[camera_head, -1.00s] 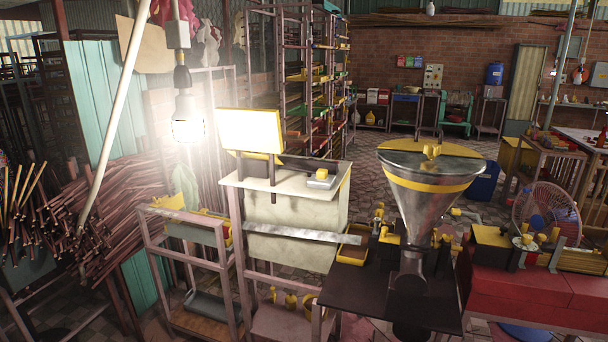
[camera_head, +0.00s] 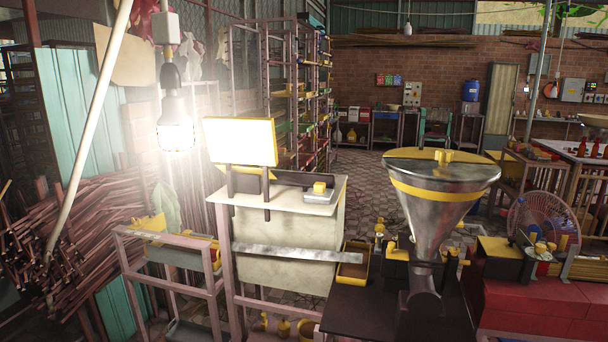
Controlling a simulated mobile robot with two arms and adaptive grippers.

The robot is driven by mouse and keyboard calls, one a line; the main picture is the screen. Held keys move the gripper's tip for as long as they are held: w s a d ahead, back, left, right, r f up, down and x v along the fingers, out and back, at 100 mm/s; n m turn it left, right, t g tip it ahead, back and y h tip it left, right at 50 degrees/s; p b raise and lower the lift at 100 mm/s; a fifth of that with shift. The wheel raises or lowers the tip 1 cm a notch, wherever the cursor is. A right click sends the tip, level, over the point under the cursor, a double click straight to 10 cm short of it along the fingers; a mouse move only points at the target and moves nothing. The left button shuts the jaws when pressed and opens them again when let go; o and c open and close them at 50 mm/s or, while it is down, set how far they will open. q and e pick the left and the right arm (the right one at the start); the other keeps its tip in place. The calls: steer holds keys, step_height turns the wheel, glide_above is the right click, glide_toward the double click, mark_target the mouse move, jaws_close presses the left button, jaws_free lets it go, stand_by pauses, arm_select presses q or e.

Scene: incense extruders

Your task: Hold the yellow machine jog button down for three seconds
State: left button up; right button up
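A small grey box (camera_head: 318,197) with a yellow block-like top (camera_head: 319,187) sits on the right of a pale cabinet top (camera_head: 285,207); it may be the jog button, but I cannot tell for sure. The machine with a metal funnel hopper (camera_head: 438,205) stands to its right. The hopper has a yellow band and a partly yellow lid. Small yellow knobs (camera_head: 379,226) show left of the hopper. Neither of my grippers is in view.
A bright lamp (camera_head: 176,125) hangs at the left, with a lit yellow-framed panel (camera_head: 240,141) near it. A bundle of sticks (camera_head: 75,230) leans at far left. A fan (camera_head: 545,222) and red bench (camera_head: 540,305) stand at right. Paved floor (camera_head: 365,165) lies open behind.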

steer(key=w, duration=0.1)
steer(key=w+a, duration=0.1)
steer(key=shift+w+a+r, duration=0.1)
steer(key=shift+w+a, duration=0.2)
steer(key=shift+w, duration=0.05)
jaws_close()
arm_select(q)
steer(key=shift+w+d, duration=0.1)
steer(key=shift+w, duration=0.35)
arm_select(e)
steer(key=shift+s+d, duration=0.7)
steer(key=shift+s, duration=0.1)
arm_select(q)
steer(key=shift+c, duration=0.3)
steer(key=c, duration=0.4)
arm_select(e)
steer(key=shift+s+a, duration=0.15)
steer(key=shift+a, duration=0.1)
